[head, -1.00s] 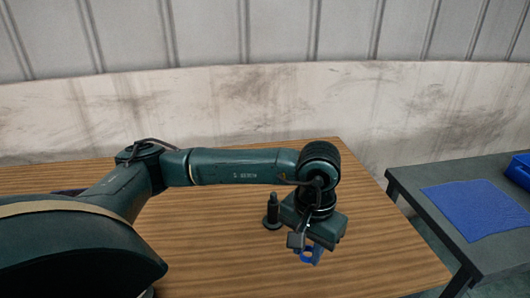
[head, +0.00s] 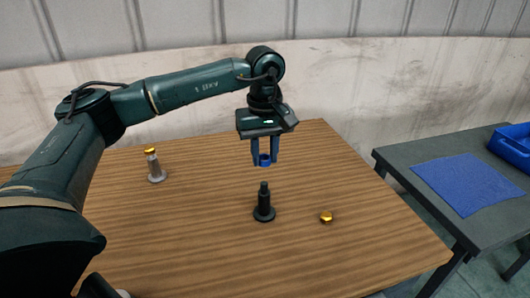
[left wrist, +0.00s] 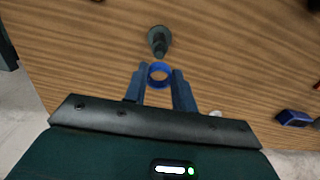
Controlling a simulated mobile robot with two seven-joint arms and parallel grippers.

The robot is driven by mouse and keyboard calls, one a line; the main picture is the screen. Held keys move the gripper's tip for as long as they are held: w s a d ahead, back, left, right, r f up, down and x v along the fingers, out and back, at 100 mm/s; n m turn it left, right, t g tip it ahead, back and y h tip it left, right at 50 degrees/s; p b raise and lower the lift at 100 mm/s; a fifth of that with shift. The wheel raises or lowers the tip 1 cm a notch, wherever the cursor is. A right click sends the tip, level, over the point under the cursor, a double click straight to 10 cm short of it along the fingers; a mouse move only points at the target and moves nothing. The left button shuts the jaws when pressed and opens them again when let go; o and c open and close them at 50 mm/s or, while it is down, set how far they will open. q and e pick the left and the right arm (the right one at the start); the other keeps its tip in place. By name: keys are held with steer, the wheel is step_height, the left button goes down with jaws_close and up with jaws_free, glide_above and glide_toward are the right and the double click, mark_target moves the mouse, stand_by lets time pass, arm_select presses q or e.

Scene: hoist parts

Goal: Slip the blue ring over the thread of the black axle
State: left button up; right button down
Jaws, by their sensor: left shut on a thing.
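The black axle (head: 263,204) stands upright on the wooden table, its narrow thread pointing up and bare. In the left wrist view the axle (left wrist: 159,40) shows just beyond the fingertips. My left gripper (head: 265,159) points down and is shut on the blue ring (head: 265,161), held in the air. In the head view the ring appears above the axle's tip, with a gap between them. In the left wrist view the ring (left wrist: 160,85) sits between the two fingers, its hole open and empty. My right gripper is not in view.
A gold nut (head: 326,217) lies on the table (head: 200,235), right of the axle. A grey axle with a gold top (head: 155,168) stands at the left. A dark side table with a blue mat (head: 465,183) and a blue bin (head: 512,148) is at the right.

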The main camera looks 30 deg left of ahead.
mark_target(265, 185)
arm_select(q)
steer(key=shift+f+b, duration=0.45)
steer(key=shift+f, duration=0.4)
steer(key=shift+f+b, duration=0.5)
steer(key=shift+f, duration=0.2)
steer(key=shift+f+b, duration=0.4)
steer(key=shift+f, duration=0.55)
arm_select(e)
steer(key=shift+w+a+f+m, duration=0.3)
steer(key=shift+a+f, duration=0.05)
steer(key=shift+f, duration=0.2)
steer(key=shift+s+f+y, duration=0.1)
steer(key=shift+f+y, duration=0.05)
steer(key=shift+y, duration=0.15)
arm_select(q)
steer(key=shift+f+b, duration=0.2)
steer(key=shift+b, duration=0.1)
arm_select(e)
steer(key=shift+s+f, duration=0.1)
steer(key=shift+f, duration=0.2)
arm_select(q)
steer(key=shift+f, duration=0.15)
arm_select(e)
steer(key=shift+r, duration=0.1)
arm_select(q)
steer(key=shift+f+b, duration=0.2)
steer(key=shift+b, duration=0.1)
